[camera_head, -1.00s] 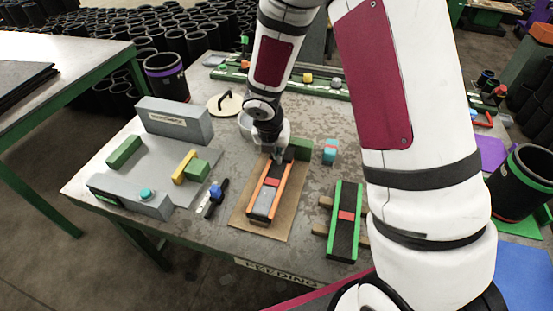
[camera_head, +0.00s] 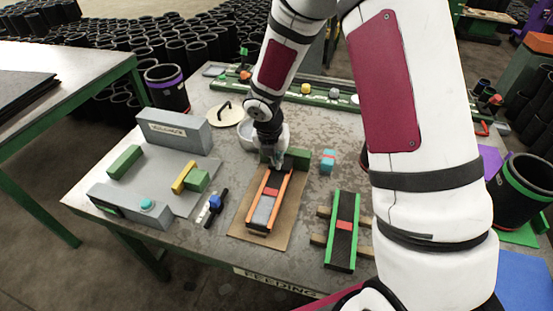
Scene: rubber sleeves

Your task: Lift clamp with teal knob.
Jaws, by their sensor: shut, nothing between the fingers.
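My gripper (camera_head: 279,164) points down at the far end of an orange-railed fixture (camera_head: 284,189), between green blocks. Its fingers are shut with nothing between them; the tips are small, and I cannot tell if they touch the fixture. No clamp with a teal knob can be made out for certain. A small teal piece with a red part (camera_head: 327,161) stands apart, right of the gripper. A black-and-white piece with a blue knob (camera_head: 215,202) lies left of the fixture. A teal round button (camera_head: 147,205) sits on a grey box at the left.
The orange-railed fixture lies on a brown board (camera_head: 240,226). A green-railed fixture (camera_head: 343,232) lies to its right. My arm hides much of the right side.

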